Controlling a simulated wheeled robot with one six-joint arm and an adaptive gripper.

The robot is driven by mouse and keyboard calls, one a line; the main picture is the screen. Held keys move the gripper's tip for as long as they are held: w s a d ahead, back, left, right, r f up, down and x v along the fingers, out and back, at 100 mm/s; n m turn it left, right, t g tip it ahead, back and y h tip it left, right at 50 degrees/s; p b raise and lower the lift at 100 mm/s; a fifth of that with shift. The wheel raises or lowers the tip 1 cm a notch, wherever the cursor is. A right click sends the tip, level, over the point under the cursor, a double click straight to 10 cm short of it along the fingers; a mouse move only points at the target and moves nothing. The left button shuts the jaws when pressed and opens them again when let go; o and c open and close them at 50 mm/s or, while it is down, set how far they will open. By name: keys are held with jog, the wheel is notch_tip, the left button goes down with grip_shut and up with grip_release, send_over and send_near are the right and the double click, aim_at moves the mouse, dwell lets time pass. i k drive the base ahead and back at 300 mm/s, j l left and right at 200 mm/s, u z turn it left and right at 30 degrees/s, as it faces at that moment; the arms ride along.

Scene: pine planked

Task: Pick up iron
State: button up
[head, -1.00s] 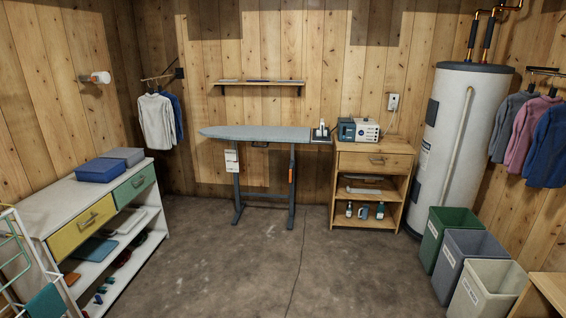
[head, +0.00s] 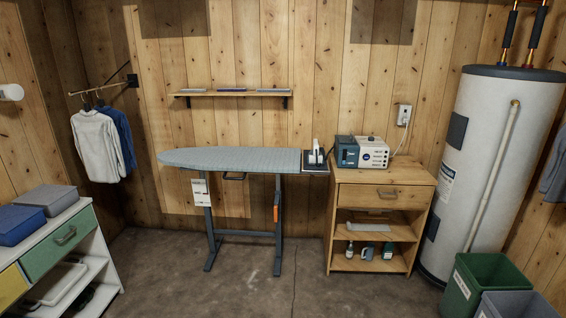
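A small white and dark iron (head: 316,152) stands on the dark rest (head: 314,168) at the right end of the ironing board (head: 230,159). The board has a grey-blue cover and dark legs and stands against the back wall. The iron is just left of the boxy appliances on the wooden cabinet. Its fine detail is too small to tell. My gripper is not in view.
A wooden cabinet (head: 385,189) holds a dark blue and white appliance (head: 361,152) on top. A water heater (head: 490,170) and a green bin (head: 484,282) stand right. A white dresser (head: 75,262) stands left. The floor (head: 245,292) before the board is clear.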

aim_at(311, 157)
jog(key=i+j, duration=0.15)
jog(key=i, duration=0.75)
jog(key=i+j, duration=0.15)
jog(key=i, duration=0.7)
jog(key=i+j+z, duration=0.2)
jog(key=i, duration=0.5)
